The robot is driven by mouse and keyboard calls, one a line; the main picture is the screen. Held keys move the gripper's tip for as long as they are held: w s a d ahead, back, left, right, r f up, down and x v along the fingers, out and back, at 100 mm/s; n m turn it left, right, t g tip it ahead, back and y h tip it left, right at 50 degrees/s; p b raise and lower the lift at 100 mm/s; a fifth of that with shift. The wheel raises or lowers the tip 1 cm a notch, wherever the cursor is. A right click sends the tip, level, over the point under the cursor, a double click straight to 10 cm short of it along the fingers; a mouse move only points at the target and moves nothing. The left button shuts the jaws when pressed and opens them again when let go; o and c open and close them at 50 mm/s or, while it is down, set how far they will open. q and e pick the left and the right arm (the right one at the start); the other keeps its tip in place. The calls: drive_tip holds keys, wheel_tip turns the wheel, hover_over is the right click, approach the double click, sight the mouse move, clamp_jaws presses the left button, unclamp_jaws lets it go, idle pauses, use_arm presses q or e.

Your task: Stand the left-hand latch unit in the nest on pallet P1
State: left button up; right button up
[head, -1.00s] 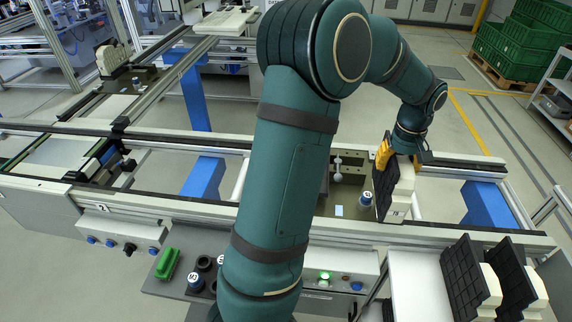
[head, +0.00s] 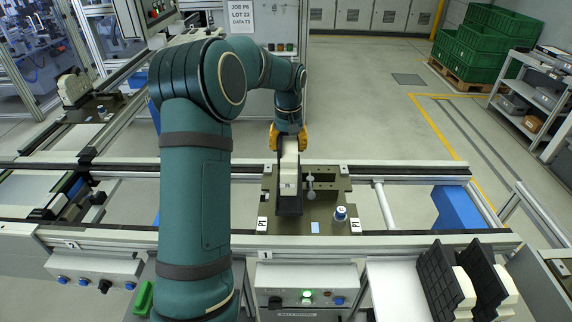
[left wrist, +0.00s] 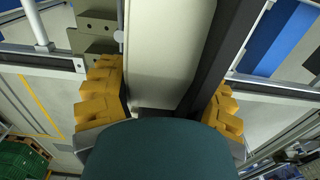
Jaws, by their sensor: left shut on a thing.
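My left gripper (head: 289,137) has yellow fingers and is shut on a latch unit (head: 289,172) with a white body and a black plate. In the left wrist view the white body (left wrist: 165,50) lies between the yellow fingers, with the black plate beside it. The unit is upright at the left-middle of pallet P1 (head: 325,185), a dark olive plate with P1 labels at its front corners. I cannot tell whether the unit touches the pallet or is seated; the nest is hidden beneath it. My right gripper is not in view.
A silver clamp-like post (head: 310,185) stands close right of the unit. A blue-and-white knob (head: 340,213) is at the pallet's front right. Conveyor rails (head: 410,240) run across.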

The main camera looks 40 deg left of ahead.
use_arm(q)
wheel_tip(320, 180, down, 5)
drive_tip(key=shift+f, duration=0.2)
idle(0.3)
drive_tip(key=shift+f, duration=0.1)
drive_tip(key=o, duration=1.3)
drive_tip(key=shift+o, duration=0.2)
